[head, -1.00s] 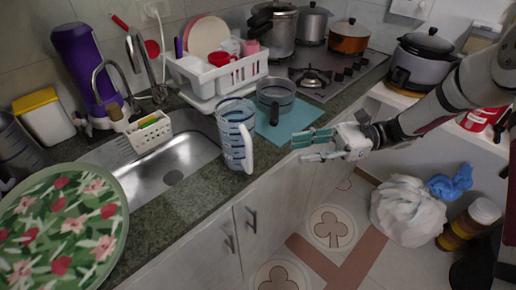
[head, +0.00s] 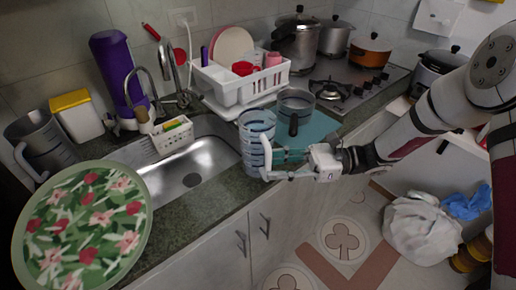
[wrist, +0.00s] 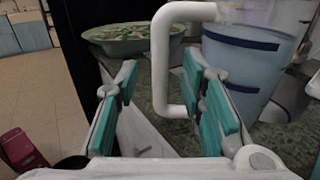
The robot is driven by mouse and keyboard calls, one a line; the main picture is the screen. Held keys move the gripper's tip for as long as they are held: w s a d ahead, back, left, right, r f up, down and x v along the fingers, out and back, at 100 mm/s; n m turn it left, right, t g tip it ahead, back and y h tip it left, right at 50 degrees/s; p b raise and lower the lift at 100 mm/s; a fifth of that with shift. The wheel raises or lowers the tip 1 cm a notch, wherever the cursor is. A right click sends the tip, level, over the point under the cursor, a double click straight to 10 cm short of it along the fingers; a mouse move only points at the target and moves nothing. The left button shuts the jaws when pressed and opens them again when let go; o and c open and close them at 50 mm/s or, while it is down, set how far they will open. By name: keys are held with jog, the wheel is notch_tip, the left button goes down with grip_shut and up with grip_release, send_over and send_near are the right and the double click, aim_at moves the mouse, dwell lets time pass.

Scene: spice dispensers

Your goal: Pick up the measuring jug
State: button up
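The measuring jug (head: 257,135) is tall, pale blue and translucent, with blue bands and a white handle. It stands upright on the counter near its front edge. My gripper (head: 287,165) is at the jug's handle side and partly hides its lower part. In the wrist view my gripper (wrist: 168,100) is open, with teal pads apart. The jug's white handle (wrist: 160,62) shows in the gap between the fingers, and no pad is clearly pressed on it. The jug's body (wrist: 245,70) is behind the right finger.
A clear jug (head: 297,102) with a dark handle stands just behind on a teal mat (head: 318,128). The sink (head: 190,170) lies left, with a floral plate (head: 80,225) beyond. A white dish rack (head: 240,88) is behind. A grey jug (head: 40,145) stands far left.

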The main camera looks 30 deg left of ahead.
jog(key=shift+x, duration=1.2)
grip_shut()
jog(key=shift+r, duration=0.3)
